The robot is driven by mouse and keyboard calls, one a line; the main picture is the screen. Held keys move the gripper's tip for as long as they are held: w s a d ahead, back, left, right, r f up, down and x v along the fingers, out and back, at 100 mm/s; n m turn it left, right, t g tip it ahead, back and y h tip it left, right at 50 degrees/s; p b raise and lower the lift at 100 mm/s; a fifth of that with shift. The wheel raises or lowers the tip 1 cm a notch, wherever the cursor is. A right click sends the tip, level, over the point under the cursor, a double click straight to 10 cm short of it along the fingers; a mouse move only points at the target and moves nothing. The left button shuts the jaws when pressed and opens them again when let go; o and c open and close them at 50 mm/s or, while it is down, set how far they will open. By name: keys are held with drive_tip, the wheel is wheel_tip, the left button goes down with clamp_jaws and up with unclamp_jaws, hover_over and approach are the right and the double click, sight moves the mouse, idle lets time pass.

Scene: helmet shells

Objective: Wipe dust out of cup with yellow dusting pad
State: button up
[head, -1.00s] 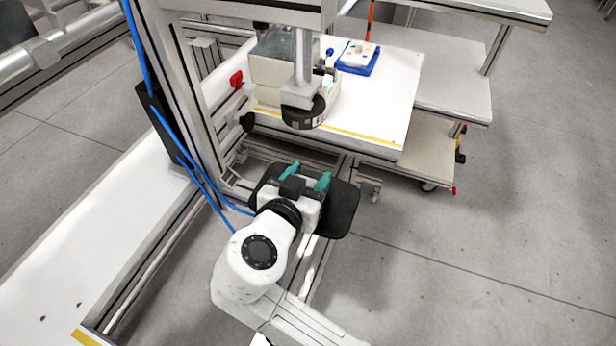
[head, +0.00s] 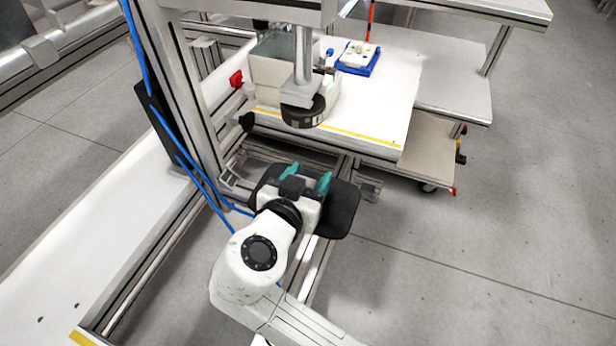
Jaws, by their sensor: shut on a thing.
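My gripper (head: 307,177) has teal fingers and is in the lower middle of the head view, over the gap in front of the white table. It is shut on a black, smooth, curved shell-like thing (head: 343,212), which shows on both sides of the fingers. The gripper body hides the shell's middle, so its full shape cannot be told. I see no yellow dusting pad. I cannot make out a cup or any dust.
A metal post with a dark round end (head: 303,112) hangs over the white table (head: 392,105), beside a pale box (head: 265,80). A blue tray (head: 349,70) holds small parts. An upright frame with blue cables (head: 180,140) stands left of my gripper. Open floor lies right.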

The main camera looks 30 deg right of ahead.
drive_tip(key=shift+f, duration=0.25)
drive_tip(key=shift+s+d, duration=0.6)
drive_tip(key=shift+s, duration=0.2)
drive_tip(key=shift+w, duration=0.15)
drive_tip(key=shift+w+a+r+b, duration=0.15)
drive_tip(key=shift+w+a+b, duration=0.1)
drive_tip(key=shift+w+a, duration=0.4)
drive_tip(key=shift+w+a+r+b, duration=0.1)
drive_tip(key=shift+w+a+b, duration=0.1)
drive_tip(key=shift+w+a, duration=0.35)
drive_tip(key=shift+d, duration=0.2)
drive_tip(key=shift+s+d, duration=1)
drive_tip(key=shift+s, duration=0.25)
drive_tip(key=shift+w+a+f+b, duration=0.1)
drive_tip(key=shift+w+a+b, duration=0.2)
drive_tip(key=shift+w+a, duration=0.35)
drive_tip(key=shift+w+a+b, duration=0.25)
drive_tip(key=shift+w+a, duration=0.2)
drive_tip(key=shift+w, duration=0.3)
